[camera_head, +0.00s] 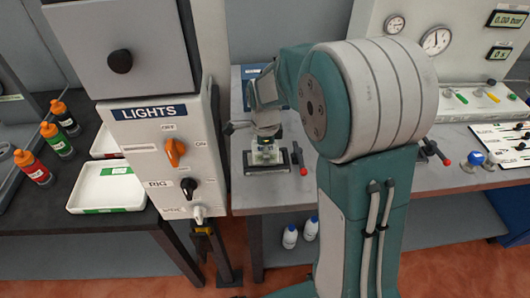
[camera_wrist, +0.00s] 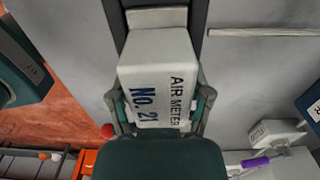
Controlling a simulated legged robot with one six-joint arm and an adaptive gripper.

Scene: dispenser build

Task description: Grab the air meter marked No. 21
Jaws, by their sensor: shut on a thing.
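The air meter (camera_wrist: 150,66) is a pale box. In the wrist view its face reads "AIR METER" and "No. 21" in dark print. My gripper (camera_wrist: 160,108) has one finger against each side of the meter, shut on it. In the head view my gripper (camera_head: 265,136) points down at the bench, and a small pale block in a dark fixture (camera_head: 287,160) sits right below it. The print cannot be read there. Whether the meter still touches the fixture is hard to tell.
A grey LIGHTS box (camera_head: 160,150) with an orange knob stands left of my arm. A white tray (camera_head: 105,190) and several bottles (camera_head: 57,141) are on the dark left table. A gauge panel (camera_head: 465,40) stands at the back right. My arm hides part of the grey bench (camera_head: 275,195).

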